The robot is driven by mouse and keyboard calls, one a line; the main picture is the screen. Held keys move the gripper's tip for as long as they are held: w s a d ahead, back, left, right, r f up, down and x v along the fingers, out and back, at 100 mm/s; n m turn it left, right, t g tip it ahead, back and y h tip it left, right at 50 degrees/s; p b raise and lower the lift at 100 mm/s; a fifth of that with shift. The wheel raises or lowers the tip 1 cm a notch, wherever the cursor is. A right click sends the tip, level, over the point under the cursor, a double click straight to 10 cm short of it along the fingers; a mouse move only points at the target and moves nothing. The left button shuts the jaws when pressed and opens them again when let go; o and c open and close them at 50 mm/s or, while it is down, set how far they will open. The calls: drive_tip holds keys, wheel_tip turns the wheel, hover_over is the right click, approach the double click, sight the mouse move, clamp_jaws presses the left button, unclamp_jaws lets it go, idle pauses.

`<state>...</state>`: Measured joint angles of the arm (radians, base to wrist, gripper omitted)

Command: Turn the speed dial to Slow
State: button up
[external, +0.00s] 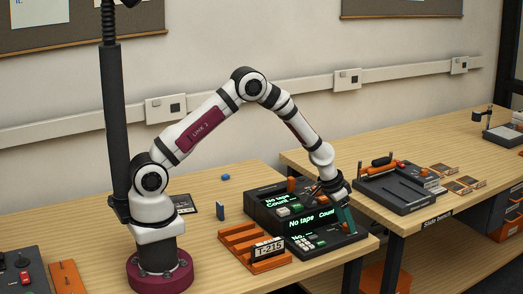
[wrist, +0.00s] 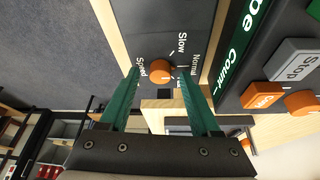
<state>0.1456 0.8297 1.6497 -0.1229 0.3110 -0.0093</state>
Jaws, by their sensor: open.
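The orange speed dial (wrist: 161,72) sits on a dark panel in the wrist view, with "Speed", "Slow" and "Normal" printed around it. Its pointer is too small to read with certainty. My gripper (wrist: 159,78) is open, with one teal finger on each side of the dial in the picture. I cannot tell whether either finger touches it. In the external view my gripper (external: 345,218) is low at the right end of the dark tape console (external: 325,243), and the dial is hidden there.
An orange knob (wrist: 303,102) and a grey "Stop" button (wrist: 294,61) lie right of the dial. An orange rack (external: 250,245) with a T-215 tag stands left of the console. A slide bench device (external: 395,190) is on the other table.

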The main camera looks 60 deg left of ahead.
drive_tip(key=shift+f, duration=0.15)
drive_tip(key=shift+c, duration=0.3)
clamp_jaws()
drive_tip(key=n+y, duration=0.1)
drive_tip(key=n, duration=0.1)
drive_tip(key=n+y, duration=0.1)
drive_tip(key=n, duration=0.1)
drive_tip(key=shift+d+n, duration=0.2)
drive_tip(key=shift+n, duration=0.2)
drive_tip(key=n+y, duration=0.1)
drive_tip(key=n, duration=0.2)
drive_tip(key=n+g, duration=0.1)
drive_tip(key=n, duration=0.2)
drive_tip(key=shift+w+d+y, duration=0.1)
drive_tip(key=shift+d+y, duration=0.05)
drive_tip(key=shift+y, duration=0.25)
